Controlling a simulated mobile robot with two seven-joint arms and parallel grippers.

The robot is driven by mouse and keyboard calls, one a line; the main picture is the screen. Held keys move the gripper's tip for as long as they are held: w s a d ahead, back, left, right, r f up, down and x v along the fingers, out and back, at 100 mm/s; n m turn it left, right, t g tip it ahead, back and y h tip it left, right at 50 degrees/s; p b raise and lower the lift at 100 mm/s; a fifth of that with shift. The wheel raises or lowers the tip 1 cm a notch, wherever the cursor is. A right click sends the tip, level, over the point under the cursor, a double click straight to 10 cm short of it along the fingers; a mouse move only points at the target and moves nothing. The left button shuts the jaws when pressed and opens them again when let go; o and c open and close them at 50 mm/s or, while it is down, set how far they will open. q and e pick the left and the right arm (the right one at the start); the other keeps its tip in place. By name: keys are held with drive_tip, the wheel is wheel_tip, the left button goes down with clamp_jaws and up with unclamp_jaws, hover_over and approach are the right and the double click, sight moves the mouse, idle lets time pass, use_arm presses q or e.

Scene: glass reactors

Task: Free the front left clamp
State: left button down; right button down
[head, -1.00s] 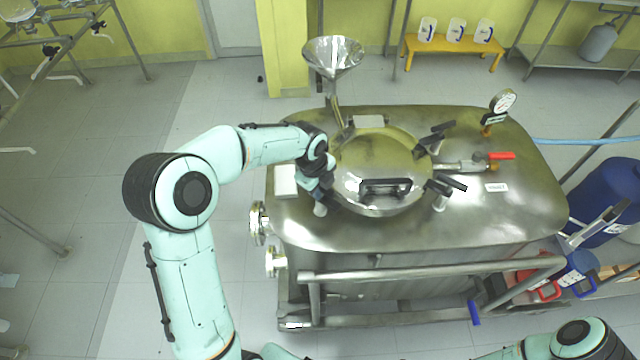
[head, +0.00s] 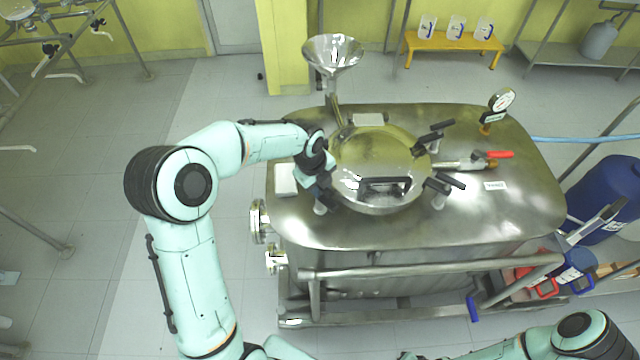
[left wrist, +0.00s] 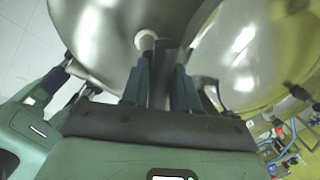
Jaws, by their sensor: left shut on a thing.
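The round steel lid (head: 372,165) with a black handle (head: 385,187) sits on top of the steel vessel. My left gripper (head: 318,190) is at the lid's front left edge, over the front left clamp (head: 320,207), and mostly hides it. In the left wrist view my left gripper (left wrist: 160,88) is shut on the clamp's dark handle (left wrist: 166,62), with the pale clamp post (left wrist: 146,40) just beyond. Two other black-handled clamps, the back right (head: 436,136) and front right (head: 442,190), stand at the lid's right side. My right gripper is out of view.
A steel funnel (head: 333,55) rises behind the lid. A pressure gauge (head: 502,101) and a red-handled valve (head: 497,154) stand to the right. A rail (head: 430,272) runs along the vessel's front.

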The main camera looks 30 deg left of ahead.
use_arm(q)
drive_tip(key=shift+s+f, duration=0.25)
drive_tip(key=c, duration=0.9)
unclamp_jaws()
drive_tip(key=shift+c, duration=0.2)
drive_tip(key=shift+r, duration=0.15)
drive_tip(key=shift+w+r, duration=0.1)
drive_tip(key=shift+r, duration=0.3)
wheel_tip(320, 180, up, 12)
drive_tip(key=s+a, duration=0.1)
drive_tip(key=s, duration=0.1)
drive_tip(key=shift+s+r+p, duration=0.2)
drive_tip(key=shift+s+p, duration=0.05)
drive_tip(key=shift+p, duration=0.05)
drive_tip(key=shift+f, duration=0.1)
